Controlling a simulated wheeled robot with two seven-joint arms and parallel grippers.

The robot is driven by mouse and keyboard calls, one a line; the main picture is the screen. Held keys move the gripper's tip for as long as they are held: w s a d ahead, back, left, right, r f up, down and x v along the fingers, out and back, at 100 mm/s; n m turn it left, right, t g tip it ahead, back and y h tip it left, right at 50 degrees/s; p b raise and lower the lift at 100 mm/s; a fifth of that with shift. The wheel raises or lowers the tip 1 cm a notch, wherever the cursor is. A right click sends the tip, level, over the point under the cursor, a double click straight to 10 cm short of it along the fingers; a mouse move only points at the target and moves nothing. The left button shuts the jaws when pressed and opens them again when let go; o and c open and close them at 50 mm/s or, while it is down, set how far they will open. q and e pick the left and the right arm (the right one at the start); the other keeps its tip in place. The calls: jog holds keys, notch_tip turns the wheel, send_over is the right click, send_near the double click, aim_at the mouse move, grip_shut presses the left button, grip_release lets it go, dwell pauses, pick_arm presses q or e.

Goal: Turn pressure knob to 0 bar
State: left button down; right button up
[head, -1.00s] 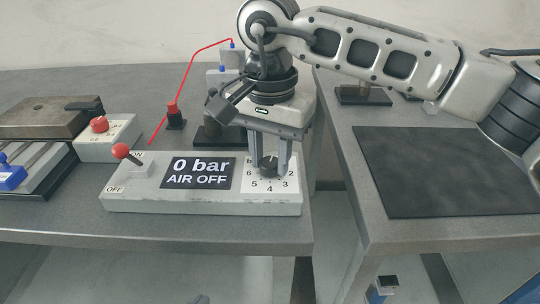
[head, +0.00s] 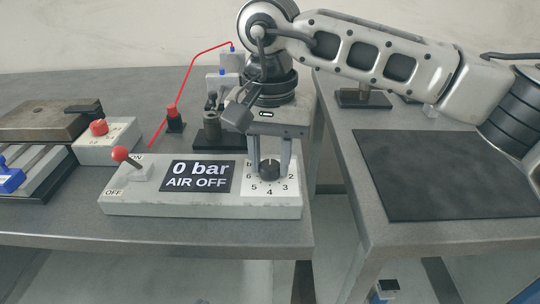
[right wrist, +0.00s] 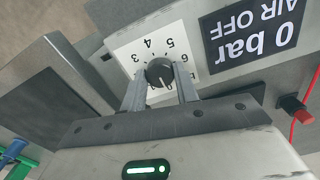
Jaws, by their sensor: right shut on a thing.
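The black round pressure knob (head: 270,170) sits on a white dial plate (head: 290,191) with printed numbers, at the right end of a grey control box (head: 200,205). My right gripper (head: 270,163) points down, with one finger on each side of the knob, and is shut on it. The right wrist view shows the knob (right wrist: 160,72) between the two fingers, with a light mark on its top toward the gripper body. The display (head: 198,176) reads "0 bar, AIR OFF". My left gripper is not in view.
A red-tipped lever (head: 121,155) stands on the box's left end between ON and OFF labels. A red button box (head: 105,139) and a metal fixture (head: 45,117) are farther left. A red air line (head: 183,85) runs behind. A dark mat (head: 450,175) lies bare on the right table.

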aim_at(270, 165)
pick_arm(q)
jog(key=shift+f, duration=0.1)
pick_arm(e)
jog(key=o, duration=1)
jog(key=shift+c, duration=0.2)
jog(key=shift+r, duration=0.1)
pick_arm(q)
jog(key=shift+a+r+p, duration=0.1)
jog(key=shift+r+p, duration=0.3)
jog(key=shift+p, duration=0.55)
pick_arm(e)
notch_tip(270, 165, up, 16)
